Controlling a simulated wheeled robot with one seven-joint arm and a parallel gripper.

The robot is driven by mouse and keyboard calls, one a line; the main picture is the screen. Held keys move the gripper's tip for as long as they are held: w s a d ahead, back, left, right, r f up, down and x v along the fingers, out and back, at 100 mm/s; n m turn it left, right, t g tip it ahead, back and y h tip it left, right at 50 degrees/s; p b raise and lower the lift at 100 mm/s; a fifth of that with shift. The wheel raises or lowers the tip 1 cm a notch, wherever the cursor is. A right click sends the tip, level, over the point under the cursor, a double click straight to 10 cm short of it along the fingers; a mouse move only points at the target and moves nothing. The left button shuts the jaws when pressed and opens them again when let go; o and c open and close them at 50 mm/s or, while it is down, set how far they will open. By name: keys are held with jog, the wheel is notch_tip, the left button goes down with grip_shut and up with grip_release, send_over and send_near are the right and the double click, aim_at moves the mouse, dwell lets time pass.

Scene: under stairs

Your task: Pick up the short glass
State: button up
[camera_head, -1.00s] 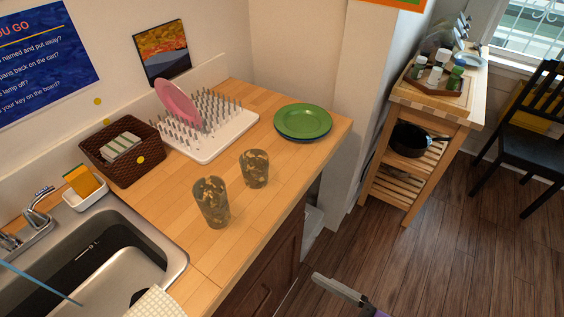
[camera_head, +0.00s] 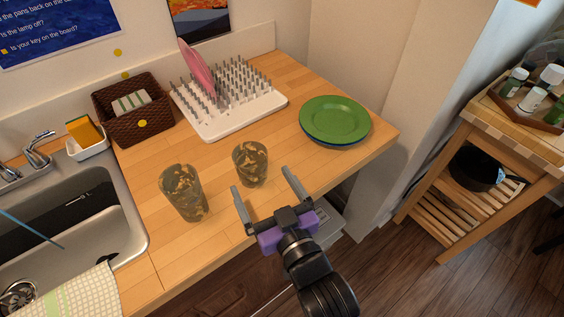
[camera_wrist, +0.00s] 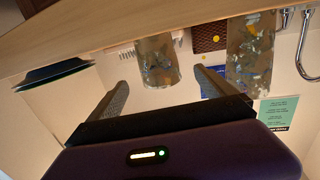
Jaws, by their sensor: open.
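The short glass (camera_head: 250,165), patterned in brown and gold, stands upright on the wooden counter (camera_head: 222,228). In the wrist view, which looks upside down, the short glass (camera_wrist: 158,58) appears between the two fingers and beyond their tips. My gripper (camera_head: 261,179) is open and empty at the counter's front edge, with its fingers pointing toward the short glass. No contact with the glass is visible. A taller glass (camera_head: 184,192) with a similar pattern stands to its left; it also shows in the wrist view (camera_wrist: 250,58).
Green plate (camera_head: 335,118) on a dark one lies to the right. A white drying rack (camera_head: 228,112) with a pink plate (camera_head: 197,70) and a brown basket (camera_head: 132,110) stand behind. The sink (camera_head: 130,235) is at left. Bare counter surrounds the short glass.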

aim_at(258, 172)
jog(key=x, duration=0.3)
jog(key=shift+w+d+r+p, duration=0.1)
jog(key=shift+w+r+p, duration=0.1)
jog(key=shift+p, duration=0.1)
jog(key=p+x, duration=0.1)
jog(key=x, duration=0.2)
jog(key=shift+w+r, duration=0.1)
jog(key=shift+w, duration=0.1)
jog(key=shift+w+a, duration=0.4)
jog(key=shift+w, duration=0.1)
jog(key=c, duration=1.7)
jog(key=shift+o, duration=0.2)
notch_tip(258, 172, up, 20)
